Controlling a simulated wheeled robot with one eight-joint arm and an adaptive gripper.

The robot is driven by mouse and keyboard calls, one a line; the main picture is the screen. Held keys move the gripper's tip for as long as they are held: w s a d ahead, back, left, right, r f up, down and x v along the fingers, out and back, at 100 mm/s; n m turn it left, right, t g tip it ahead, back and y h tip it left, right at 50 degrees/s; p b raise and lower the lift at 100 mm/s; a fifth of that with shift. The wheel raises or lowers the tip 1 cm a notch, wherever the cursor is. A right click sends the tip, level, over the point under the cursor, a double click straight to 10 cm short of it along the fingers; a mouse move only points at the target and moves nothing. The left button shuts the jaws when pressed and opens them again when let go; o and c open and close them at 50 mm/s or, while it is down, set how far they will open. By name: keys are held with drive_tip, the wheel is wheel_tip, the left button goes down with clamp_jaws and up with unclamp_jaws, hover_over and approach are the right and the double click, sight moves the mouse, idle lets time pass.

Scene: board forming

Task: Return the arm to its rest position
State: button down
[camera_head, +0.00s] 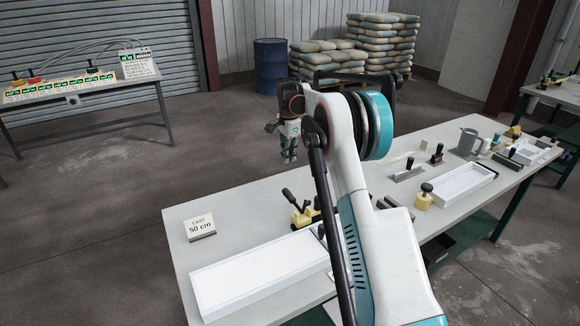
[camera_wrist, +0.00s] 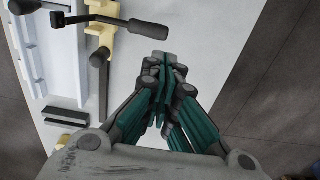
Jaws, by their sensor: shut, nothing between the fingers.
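My gripper (camera_head: 289,157) hangs from my raised arm above the far edge of the work table (camera_head: 250,195) in the head view. In the wrist view my gripper (camera_wrist: 163,62) points down with its fingers together and nothing between them. It is apart from the things on the table. My white and teal arm rises from the lower right of the head view and hides part of the table's middle.
A long white mould (camera_head: 255,274) and a "CAST 50 cm" sign (camera_head: 200,227) are at the table's left. A yellow clamp with a dark handle (camera_wrist: 107,40) is beside my gripper. A second white mould (camera_head: 462,186) and several tools stand at the right. Bare tabletop surrounds the sign.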

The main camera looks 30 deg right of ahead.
drive_tip(key=s+a+r+n+t+b, duration=0.2)
drive_tip(key=s+a+r+n, duration=0.2)
drive_tip(key=s+a+r, duration=0.4)
drive_tip(key=s+a+r+n+t+b, duration=0.1)
drive_tip(key=s+a+r+n, duration=0.5)
drive_tip(key=s, duration=0.5)
drive_tip(key=s+a+f+n+t+b, duration=0.1)
drive_tip(key=s+a+f+n, duration=0.1)
drive_tip(key=s, duration=0.6)
drive_tip(key=s+a+f+n+t+b, duration=0.1)
drive_tip(key=s+a+f+n, duration=0.1)
drive_tip(key=s+f, duration=0.3)
drive_tip(key=s+a+f+n+t+b, duration=0.1)
drive_tip(key=s+a+f+n+t, duration=0.1)
drive_tip(key=s, duration=1.1)
drive_tip(key=shift+a+f+n+b, duration=0.3)
drive_tip(key=shift+a+f+n, duration=0.25)
drive_tip(key=shift+f+n, duration=0.25)
